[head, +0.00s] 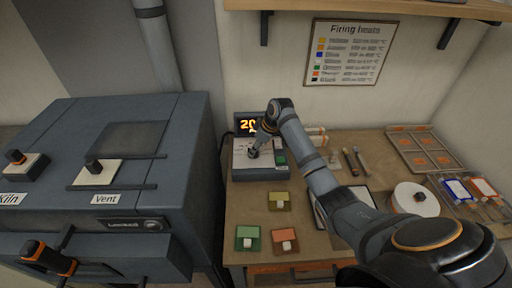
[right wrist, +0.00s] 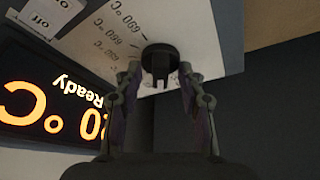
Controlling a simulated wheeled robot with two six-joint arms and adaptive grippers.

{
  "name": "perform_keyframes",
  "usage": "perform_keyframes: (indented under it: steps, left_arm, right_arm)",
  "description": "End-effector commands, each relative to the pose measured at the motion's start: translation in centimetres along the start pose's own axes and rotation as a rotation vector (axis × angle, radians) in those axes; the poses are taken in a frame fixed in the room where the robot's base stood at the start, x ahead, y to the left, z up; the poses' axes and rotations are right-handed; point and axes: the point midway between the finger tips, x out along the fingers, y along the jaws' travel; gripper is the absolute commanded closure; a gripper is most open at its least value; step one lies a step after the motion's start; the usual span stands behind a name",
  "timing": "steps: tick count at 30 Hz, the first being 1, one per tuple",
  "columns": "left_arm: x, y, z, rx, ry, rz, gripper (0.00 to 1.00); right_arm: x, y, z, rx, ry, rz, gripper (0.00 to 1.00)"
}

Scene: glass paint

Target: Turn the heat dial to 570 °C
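The heat dial, a black round knob with a raised bar (right wrist: 160,62), sits on a white panel with printed temperature marks in the right wrist view. My right gripper (right wrist: 160,72) is open, with one finger on each side of the knob and small gaps visible. In the head view my right gripper (head: 260,142) is over the control box (head: 262,172) and hides much of the dial. A display with orange digits (head: 246,125) stands behind it, partly covered; in the right wrist view the display (right wrist: 50,95) shows "Ready" and part of a °C reading. My left gripper is not in view.
A blue-grey kiln (head: 150,130) with a Vent knob stands left. Coloured tiles (head: 280,201) lie on the wooden table (head: 240,205). A Firing heats chart (head: 350,52) hangs on the wall.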

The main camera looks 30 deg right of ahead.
Motion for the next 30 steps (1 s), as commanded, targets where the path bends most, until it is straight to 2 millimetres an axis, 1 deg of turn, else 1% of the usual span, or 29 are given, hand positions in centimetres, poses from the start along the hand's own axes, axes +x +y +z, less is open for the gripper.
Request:
perform_keyframes:
  steps: [1, 9, 15, 19, 23, 30]
  left_arm:
    - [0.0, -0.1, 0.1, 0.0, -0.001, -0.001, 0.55]
    - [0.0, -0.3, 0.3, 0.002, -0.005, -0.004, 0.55]
    - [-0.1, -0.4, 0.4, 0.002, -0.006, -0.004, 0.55]
    - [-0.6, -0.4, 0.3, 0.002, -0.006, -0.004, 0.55]
    - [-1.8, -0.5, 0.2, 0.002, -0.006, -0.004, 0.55]
    - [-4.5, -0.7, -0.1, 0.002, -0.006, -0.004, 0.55]
  right_arm:
    - [0.0, 0.0, 0.0, 0.0, 0.0, 0.0, 0.64]
    - [0.0, 0.0, 0.0, 0.0, 0.0, 0.0, 1.0]
    - [-0.1, 0.0, 0.0, 0.002, 0.0, 0.0, 1.0]
    - [-0.3, -0.1, -0.1, 0.023, 0.0, 0.008, 1.0]
    - [-0.4, -0.1, -0.2, 0.072, -0.001, 0.028, 1.0]
    - [-0.6, -0.4, -0.3, 0.221, 0.0, 0.089, 1.0]
